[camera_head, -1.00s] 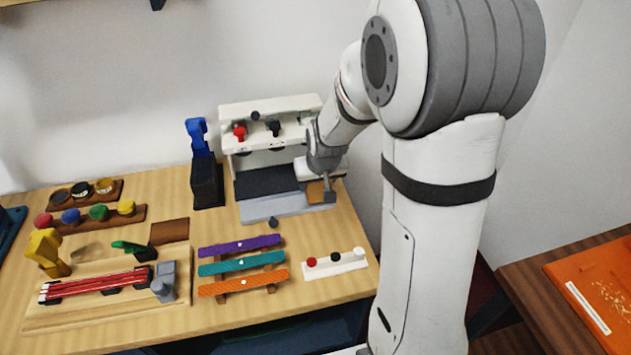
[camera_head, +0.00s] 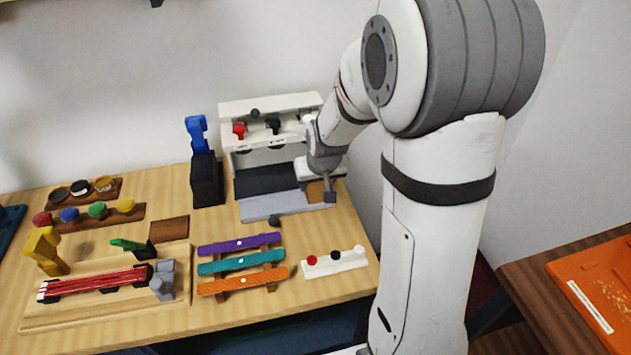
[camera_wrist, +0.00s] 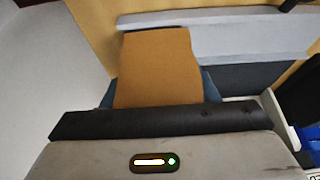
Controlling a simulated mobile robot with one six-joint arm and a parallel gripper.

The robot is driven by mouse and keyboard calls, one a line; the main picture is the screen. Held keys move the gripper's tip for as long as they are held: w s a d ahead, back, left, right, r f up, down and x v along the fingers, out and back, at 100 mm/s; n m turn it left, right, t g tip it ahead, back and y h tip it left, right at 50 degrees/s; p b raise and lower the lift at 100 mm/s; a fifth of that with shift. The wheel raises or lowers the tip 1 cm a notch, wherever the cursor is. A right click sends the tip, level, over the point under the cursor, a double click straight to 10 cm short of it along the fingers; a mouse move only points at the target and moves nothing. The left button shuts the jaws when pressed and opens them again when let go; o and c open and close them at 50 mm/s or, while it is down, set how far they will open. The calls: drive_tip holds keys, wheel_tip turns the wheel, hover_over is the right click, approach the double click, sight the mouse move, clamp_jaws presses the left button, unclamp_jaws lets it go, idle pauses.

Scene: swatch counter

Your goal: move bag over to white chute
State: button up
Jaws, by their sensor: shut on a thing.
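An orange-brown flat bag (camera_wrist: 157,65) is held by my gripper (camera_wrist: 157,92), which is shut on it. Blue-grey finger edges show on both sides of the bag in the wrist view. In the head view, my gripper (camera_head: 325,188) is low at the right end of a white stand (camera_head: 270,105), with the bag (camera_head: 315,192) showing as a small brown patch over its pale grey front ledge (camera_head: 265,206). The white stand carries a red knob and a black knob. I cannot tell whether the bag touches the ledge, or which part is the chute.
A black holder with a blue top (camera_head: 206,180) stands left of the white stand. Purple, teal and orange strips (camera_head: 240,263) and a white block with buttons (camera_head: 335,262) lie in front. A wooden board (camera_head: 110,310) fills the left front.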

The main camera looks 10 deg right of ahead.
drive_tip(key=shift+f, duration=0.35)
drive_tip(key=o, duration=1.1)
drive_tip(key=v, duration=0.8)
drive_tip(key=s+r+g, duration=0.1)
drive_tip(key=s, duration=0.8)
drive_tip(key=s+r, duration=0.2)
drive_tip(key=s, duration=0.8)
drive_tip(key=shift+a+r+g, duration=0.2)
drive_tip(key=shift+r+g, duration=0.15)
drive_tip(key=shift+g, duration=0.05)
